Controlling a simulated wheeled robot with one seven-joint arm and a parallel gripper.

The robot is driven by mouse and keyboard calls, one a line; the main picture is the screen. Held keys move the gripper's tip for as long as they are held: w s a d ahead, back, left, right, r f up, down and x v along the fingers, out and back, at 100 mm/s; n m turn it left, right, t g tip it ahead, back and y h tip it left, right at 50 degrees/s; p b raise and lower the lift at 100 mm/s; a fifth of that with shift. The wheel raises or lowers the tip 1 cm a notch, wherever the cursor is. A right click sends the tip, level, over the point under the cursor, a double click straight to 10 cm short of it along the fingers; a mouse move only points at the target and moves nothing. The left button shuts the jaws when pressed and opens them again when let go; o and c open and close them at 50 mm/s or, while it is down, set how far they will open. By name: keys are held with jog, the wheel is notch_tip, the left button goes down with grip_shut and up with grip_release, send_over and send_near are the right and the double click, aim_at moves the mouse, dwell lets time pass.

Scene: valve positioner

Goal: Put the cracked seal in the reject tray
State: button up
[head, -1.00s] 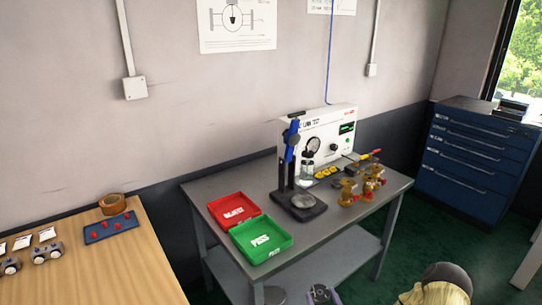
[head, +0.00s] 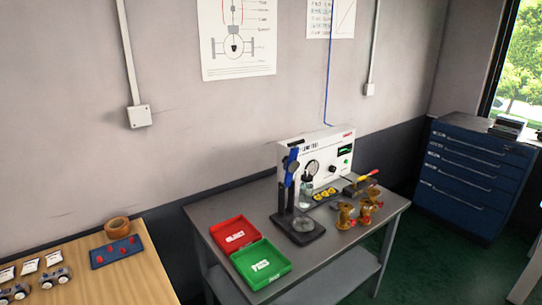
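The red tray (head: 222,242), with a white label that seems to read REJECT, lies on the grey bench and looks empty apart from the label. A green tray (head: 243,276) with a PASS-like label touches its near side. I cannot pick out a cracked seal. Several small yellow pieces (head: 325,193) sit in front of the white test unit (head: 318,150), too small to tell what they are or whether any is cracked. My gripper is not in view.
A black stand with a blue lever (head: 291,167) and brass valve parts (head: 345,216) occupy the bench (head: 200,213). A wooden table (head: 140,285) at left holds a blue tray with red pieces (head: 115,250) and a tan ring (head: 117,227). A blue drawer cabinet (head: 470,180) stands right.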

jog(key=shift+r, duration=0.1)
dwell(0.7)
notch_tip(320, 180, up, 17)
jog(key=p, duration=1.7)
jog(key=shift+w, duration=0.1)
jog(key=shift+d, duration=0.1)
